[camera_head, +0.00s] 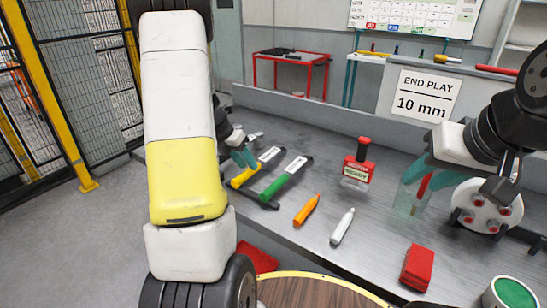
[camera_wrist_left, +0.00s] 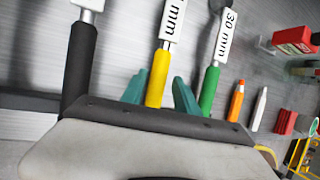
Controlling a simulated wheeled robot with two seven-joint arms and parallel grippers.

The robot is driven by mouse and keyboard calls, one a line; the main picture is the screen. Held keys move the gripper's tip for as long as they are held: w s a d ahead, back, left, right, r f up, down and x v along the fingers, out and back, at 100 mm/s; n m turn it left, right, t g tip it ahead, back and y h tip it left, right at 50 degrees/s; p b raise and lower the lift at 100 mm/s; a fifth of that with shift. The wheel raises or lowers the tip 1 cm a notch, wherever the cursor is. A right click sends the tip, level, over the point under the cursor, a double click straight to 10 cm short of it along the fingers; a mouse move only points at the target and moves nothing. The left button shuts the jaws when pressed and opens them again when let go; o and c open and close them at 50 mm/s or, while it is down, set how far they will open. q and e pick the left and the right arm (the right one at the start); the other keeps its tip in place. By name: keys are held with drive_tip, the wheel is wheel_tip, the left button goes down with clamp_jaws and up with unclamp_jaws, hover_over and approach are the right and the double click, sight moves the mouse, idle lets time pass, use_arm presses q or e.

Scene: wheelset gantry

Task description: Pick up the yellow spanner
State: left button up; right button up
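The yellow spanner (camera_head: 243,177) lies on the grey bench with its yellow handle toward me and a white label on its shaft. In the left wrist view its yellow handle (camera_wrist_left: 157,80) stands between the teal fingers of my left gripper (camera_wrist_left: 160,92). The fingers are apart, one on each side, and I see no clear grip. In the head view my left gripper (camera_head: 242,158) is partly hidden behind my arm. My right gripper (camera_head: 425,178) is at the right with its teal fingers apart; a red thing shows between them, and I cannot tell whether they touch it.
A green-handled spanner (camera_wrist_left: 210,90) lies close to the right, and a black-handled one (camera_wrist_left: 80,65) to the left.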

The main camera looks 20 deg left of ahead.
sight(262, 164)
use_arm(q)
drive_tip(key=x, duration=0.3)
drive_tip(key=shift+w+f, duration=0.1)
drive_tip(key=shift+f, duration=0.05)
drive_tip(key=shift+c, duration=0.3)
clamp_jaws()
